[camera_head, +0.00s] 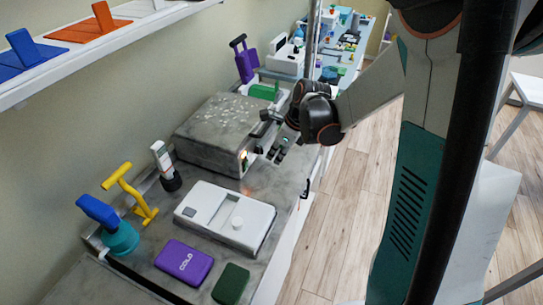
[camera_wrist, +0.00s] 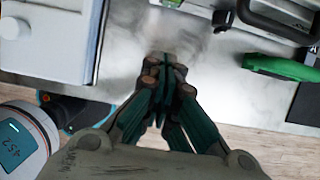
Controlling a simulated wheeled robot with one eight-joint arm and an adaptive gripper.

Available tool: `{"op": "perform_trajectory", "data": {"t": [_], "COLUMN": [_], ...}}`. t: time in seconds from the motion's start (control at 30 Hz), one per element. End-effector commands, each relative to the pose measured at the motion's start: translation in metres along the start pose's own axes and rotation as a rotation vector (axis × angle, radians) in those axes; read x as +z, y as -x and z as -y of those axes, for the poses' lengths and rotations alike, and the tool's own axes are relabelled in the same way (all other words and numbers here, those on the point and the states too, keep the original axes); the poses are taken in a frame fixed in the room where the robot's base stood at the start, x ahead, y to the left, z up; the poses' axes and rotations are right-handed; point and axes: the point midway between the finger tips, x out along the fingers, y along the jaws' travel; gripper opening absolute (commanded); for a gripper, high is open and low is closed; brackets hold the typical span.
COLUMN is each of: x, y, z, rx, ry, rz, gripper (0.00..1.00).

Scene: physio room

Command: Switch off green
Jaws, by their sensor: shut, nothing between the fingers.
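My gripper (camera_head: 276,152) is at the front of the grey box (camera_head: 212,128) on the counter in the head view. In the wrist view its teal fingers (camera_wrist: 165,62) are closed together with nothing between them, over the pale counter top. A green bar-like part (camera_wrist: 280,68) lies to the right of the fingers, apart from them. A green thing (camera_head: 263,91) also shows beyond the grey box in the head view. A small orange-yellow light (camera_head: 244,158) glows at the box's front corner. I cannot make out a green switch; the arm covers part of the box's front.
A white device with a round knob (camera_head: 225,213), a purple COLD pack (camera_head: 184,262) and a dark green pack (camera_head: 231,284) stand nearer. Yellow (camera_head: 137,193) and blue-teal (camera_head: 108,225) tools stand by the wall. A shelf (camera_head: 90,50) overhangs at upper left. Open floor (camera_head: 345,200) lies right.

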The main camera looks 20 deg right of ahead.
Motion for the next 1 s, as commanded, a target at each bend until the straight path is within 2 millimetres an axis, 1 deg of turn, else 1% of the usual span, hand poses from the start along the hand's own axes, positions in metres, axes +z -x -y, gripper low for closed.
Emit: {"op": "perform_trajectory", "data": {"t": [0.03,0.1,0.4,0.5,0.63,0.8,1.0], "x": [-0.001,-0.001,0.0,0.018,0.031,0.039,0.039], "y": [-0.012,-0.027,-0.084,-0.084,-0.086,-0.087,-0.087], "z": [0.0,0.0,0.0,-0.001,0.0,0.0,0.0], "rx": [0.0,0.0,0.001,0.002,0.001,0.0,0.0], "ry": [0.001,0.001,0.001,0.003,0.002,0.0,0.0], "rz": [0.0,0.0,0.0,0.0,0.0,0.0,0.0], "gripper": [0.0,0.0,0.0,0.0,0.0,0.0,0.0]}}
